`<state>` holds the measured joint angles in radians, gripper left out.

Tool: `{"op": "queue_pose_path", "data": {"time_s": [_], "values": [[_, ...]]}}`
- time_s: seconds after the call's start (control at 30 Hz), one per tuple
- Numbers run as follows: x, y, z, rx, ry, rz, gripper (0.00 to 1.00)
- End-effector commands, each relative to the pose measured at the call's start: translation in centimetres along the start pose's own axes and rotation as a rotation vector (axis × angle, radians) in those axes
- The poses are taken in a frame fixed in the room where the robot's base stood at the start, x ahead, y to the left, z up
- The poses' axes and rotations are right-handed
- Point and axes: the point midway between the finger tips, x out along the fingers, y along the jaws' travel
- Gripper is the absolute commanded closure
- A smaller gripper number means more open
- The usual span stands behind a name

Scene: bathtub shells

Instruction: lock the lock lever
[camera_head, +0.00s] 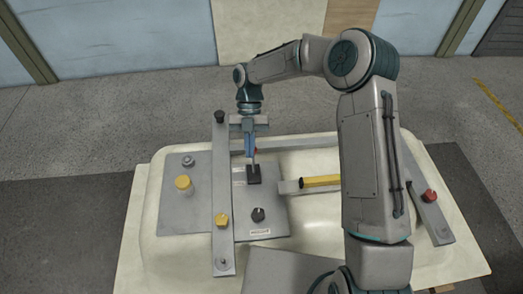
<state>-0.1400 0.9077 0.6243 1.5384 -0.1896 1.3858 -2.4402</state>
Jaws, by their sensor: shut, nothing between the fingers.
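My gripper (251,158) points down over the grey plate (275,215) on the white shell, with its fingers together and empty. Its tips are at or just above a small black block (254,174); I cannot tell whether they touch. No part is legibly marked as the lock lever. A long grey bar (221,180) with a black knob (219,117) at its far end and a yellow knob near its front runs just left of my gripper. A bar with a yellow handle (321,181) lies to the right, its right end hidden behind my arm.
A yellow cylinder (184,183) stands on the left plate, and a dark knob (258,214) is in front of my gripper. A slanted grey bar with a red knob (430,196) lies at the far right. My arm hides the shell's centre right.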

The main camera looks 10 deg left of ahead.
Motion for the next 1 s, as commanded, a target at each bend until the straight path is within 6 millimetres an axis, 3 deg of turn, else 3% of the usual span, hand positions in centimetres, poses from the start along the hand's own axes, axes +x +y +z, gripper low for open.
{"op": "queue_pose_path", "data": {"time_s": [0.4,1.0], "values": [[-0.3,-0.1,1.2,0.01,-0.005,0.007,1.0],[-0.7,-0.4,1.3,0.017,-0.013,0.011,1.0]]}}
